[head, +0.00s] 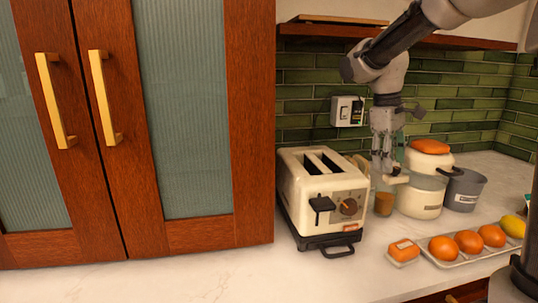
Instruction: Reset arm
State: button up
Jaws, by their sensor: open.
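My gripper (383,166) hangs from my arm, pointing down, right of the toaster and close to a glass with orange-brown contents (384,202). Its fingers are open. They overlap the glass and the cream pot (420,205) in the picture, and I cannot tell whether they touch either. I see nothing held between them.
A cream toaster (322,205) stands left of the gripper. A grey pot (464,190) and a tray (455,262) with oranges and a lemon are at the right. A tall wooden cabinet (250,150) fills the left. The front left counter (180,280) is clear.

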jog(key=s+d+m+t+y, duration=0.1)
jog(key=s+d+m+t, duration=0.1)
jog(key=s, duration=0.9)
jog(key=s+d+m+t+y, duration=0.1)
jog(key=s+m, duration=0.4)
jog(key=s, duration=0.7)
jog(key=shift+d+f+t, duration=0.3)
jog(key=shift+d+t, duration=0.5)
jog(key=shift+d, duration=0.05)
jog(key=shift+s, duration=0.1)
